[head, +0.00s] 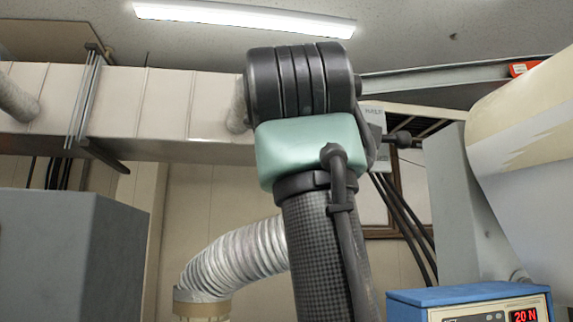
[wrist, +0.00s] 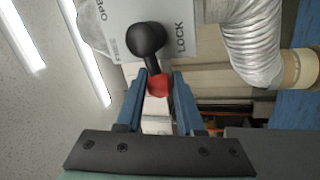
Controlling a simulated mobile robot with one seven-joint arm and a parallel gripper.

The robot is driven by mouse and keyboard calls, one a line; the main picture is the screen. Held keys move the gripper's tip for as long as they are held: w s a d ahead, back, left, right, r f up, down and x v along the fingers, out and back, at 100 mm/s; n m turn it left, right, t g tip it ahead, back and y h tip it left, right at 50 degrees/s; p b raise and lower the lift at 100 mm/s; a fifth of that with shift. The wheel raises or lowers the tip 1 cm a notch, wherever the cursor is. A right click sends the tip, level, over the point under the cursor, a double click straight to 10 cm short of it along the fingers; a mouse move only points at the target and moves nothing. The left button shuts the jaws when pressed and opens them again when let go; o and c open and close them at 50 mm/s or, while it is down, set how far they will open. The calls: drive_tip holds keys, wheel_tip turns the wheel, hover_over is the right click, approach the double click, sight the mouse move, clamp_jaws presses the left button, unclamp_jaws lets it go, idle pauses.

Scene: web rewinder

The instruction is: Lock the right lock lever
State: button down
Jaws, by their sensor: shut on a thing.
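The lock lever shows in the wrist view as a black ball knob (wrist: 145,39) on a black arm with a red part (wrist: 159,84) below it. My gripper (wrist: 160,78) has its two blue fingers on either side of the red part and is shut on the lever. Behind it is a white label plate (wrist: 172,15) with LOCK printed to the right of the knob and a fainter FREE to the left. In the head view a black knob (head: 403,139) sticks out behind my arm, beside a white plate (head: 373,112); my arm hides the gripper there.
A ribbed silver duct (wrist: 252,30) lies right of the lever in the wrist view. In the head view, a large pale roll (head: 530,130) is at the right, above a blue box (head: 470,293) reading 20 N. A grey cabinet (head: 70,260) stands at the left.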

drive_tip(key=c, duration=0.5)
unclamp_jaws()
drive_tip(key=shift+w, duration=0.1)
drive_tip(key=b+v, duration=0.7)
drive_tip(key=v, duration=0.6)
drive_tip(key=shift+f, duration=0.1)
